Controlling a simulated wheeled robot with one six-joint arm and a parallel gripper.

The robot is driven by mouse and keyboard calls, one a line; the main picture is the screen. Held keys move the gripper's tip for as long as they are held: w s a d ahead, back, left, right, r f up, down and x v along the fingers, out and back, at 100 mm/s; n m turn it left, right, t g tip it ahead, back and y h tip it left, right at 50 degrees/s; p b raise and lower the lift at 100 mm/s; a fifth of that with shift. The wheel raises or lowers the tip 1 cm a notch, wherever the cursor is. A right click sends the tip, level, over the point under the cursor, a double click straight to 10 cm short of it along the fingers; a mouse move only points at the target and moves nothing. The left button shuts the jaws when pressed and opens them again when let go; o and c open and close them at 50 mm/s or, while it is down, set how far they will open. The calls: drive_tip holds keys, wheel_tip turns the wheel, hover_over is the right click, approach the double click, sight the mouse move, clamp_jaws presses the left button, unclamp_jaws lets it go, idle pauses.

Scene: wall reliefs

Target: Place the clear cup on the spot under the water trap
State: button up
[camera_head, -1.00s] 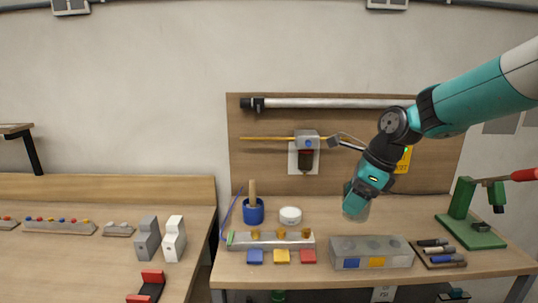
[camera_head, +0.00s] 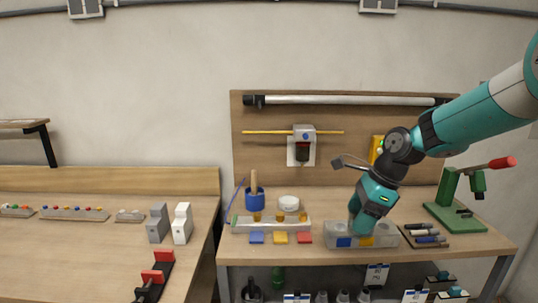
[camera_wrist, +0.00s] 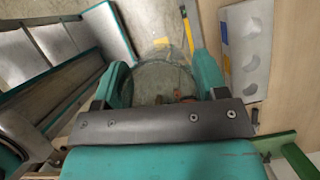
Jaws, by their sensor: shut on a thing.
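My gripper (camera_head: 357,230) is low in front of the right part of the bench in the head view. It is shut on the clear cup (camera_wrist: 165,84), which shows between the two teal fingers in the wrist view. The cup is hard to make out in the head view. The water trap (camera_head: 302,150), a grey body with a dark bowl, hangs on the wooden back board, to the left of and above my gripper. I cannot clearly make out a marked spot on the bench below it.
A grey block with round holes (camera_head: 336,234) is behind my gripper; it also shows in the wrist view (camera_wrist: 248,48). A white round container (camera_head: 289,203), a blue pot (camera_head: 255,202) and a rack (camera_head: 240,228) stand to the left. A green press (camera_head: 449,208) stands right.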

drive_tip(key=s+d+f+n+g+h, duration=0.1)
drive_tip(key=s+d+f+n, duration=0.2)
drive_tip(key=f+n, duration=0.3)
drive_tip(key=s+d+f+n+g+h, duration=0.2)
drive_tip(key=s+d+f+n, duration=0.1)
drive_tip(key=s+f+n, duration=0.2)
drive_tip(key=s+d+f+n+g+h, duration=0.1)
drive_tip(key=s+d+f+n+g, duration=0.1)
drive_tip(key=f+n, duration=0.6)
wheel_tip(320, 180, down, 4)
drive_tip(key=shift+s+d+r+n+h, duration=0.35)
drive_tip(key=shift+s+d, duration=0.3)
drive_tip(key=shift+s, duration=0.6)
drive_tip(key=shift+f, duration=0.1)
